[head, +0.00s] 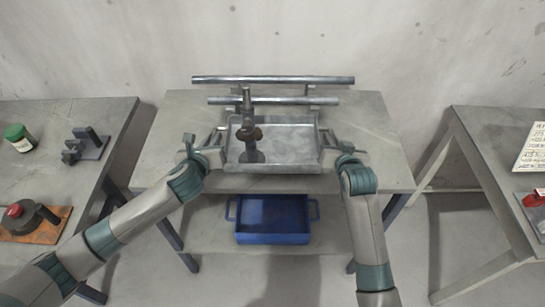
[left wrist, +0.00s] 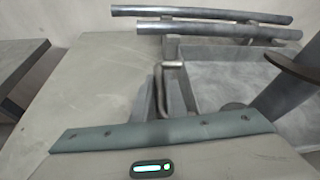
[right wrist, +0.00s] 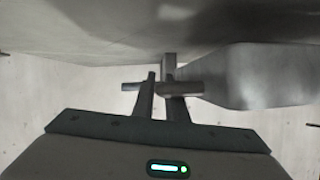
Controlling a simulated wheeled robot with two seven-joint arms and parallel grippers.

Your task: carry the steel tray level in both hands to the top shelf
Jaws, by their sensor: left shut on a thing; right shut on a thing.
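The steel tray (head: 290,155) is at the middle of the bench in the head view, its near edge close to the bench's front edge. It looks about level; I cannot tell if it touches the top. A dark metal upright piece with a round collar (head: 247,132) stands in its left part. My left gripper (head: 212,143) is shut on the tray's left handle, and the handle loop shows in the left wrist view (left wrist: 160,84). My right gripper (head: 331,143) is shut on the right handle; its fingers show in the right wrist view (right wrist: 162,92).
The bench top (head: 375,135) is bare on both sides. Two metal bars (head: 272,80) lie across its back on supports. A blue tray (head: 272,220) sits on the lower shelf (head: 205,232). Side tables stand left (head: 95,118) and right (head: 490,150), with gaps between.

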